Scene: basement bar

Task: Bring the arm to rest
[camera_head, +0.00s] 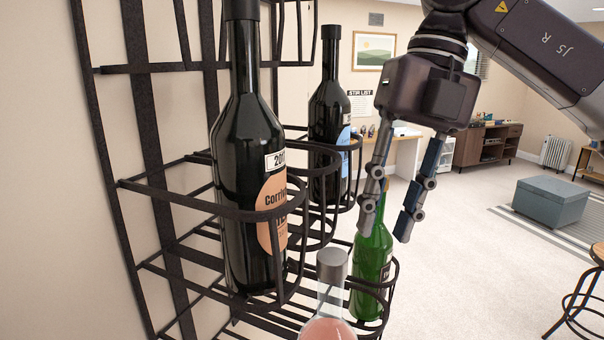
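My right gripper (386,228) comes down from the top right with its two fingers apart, so it is open. A green bottle (372,268) stands upright in a low ring of the black wire rack (160,188). Its neck shows behind and between my fingers, and the left finger partly covers it. I cannot tell whether either finger touches it. My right arm (535,50) stretches in from the upper right. My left gripper is not in view.
A dark bottle with an orange label (245,180) stands in the rack at the left, another dark bottle (328,115) behind it. A clear bottle with pink liquid (329,300) is at the bottom. A grey ottoman (550,202) and stool (585,295) stand right; the floor between is clear.

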